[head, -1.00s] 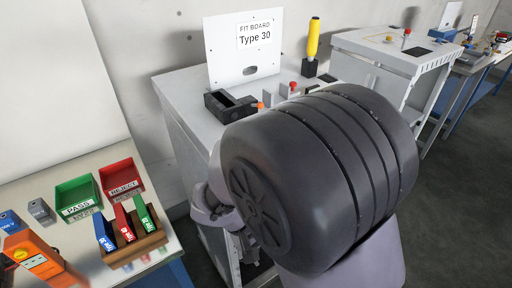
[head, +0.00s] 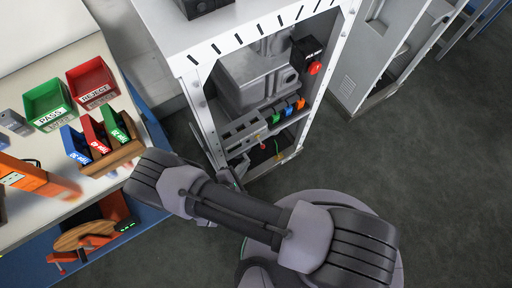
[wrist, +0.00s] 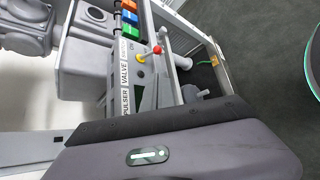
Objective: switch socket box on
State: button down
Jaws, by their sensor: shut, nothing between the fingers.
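An orange box (head: 38,180) with a pale socket-like plate lies on the bench at the left of the head view, cut by the picture edge. I take it for the socket box; its switch state cannot be told. My gripper (head: 232,178) is at the lower front of the open cabinet (head: 199,103), well to the right of the orange box. It is shut and empty, mostly hidden by my arm. In the wrist view a panel (wrist: 122,100) lettered PULSER and VALVE is close by, with a yellow knob (wrist: 141,58) and a red knob (wrist: 157,49). No fingertips are clear there.
In the cabinet are a black box with a red button (head: 315,68) and several coloured blocks (head: 289,108). A green tray (head: 48,102), a red tray (head: 91,80) and a wooden rack (head: 125,156) stand on the bench. The floor at right is clear.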

jog(key=b+x, duration=0.3)
jog(key=x, duration=0.7)
jog(key=shift+s+r+n+g, duration=0.15)
jog(key=shift+r+n+g, duration=0.2)
jog(key=shift+n+g, duration=0.2)
notch_tip(320, 180, up, 3)
jog(key=shift+f+n+g+h, duration=0.15)
jog(key=shift+n+g+h, duration=0.45)
jog(key=shift+g, duration=0.35)
jog(key=shift+r, duration=0.25)
dwell(0.5)
jog(key=shift+p, duration=0.3)
dwell(0.9)
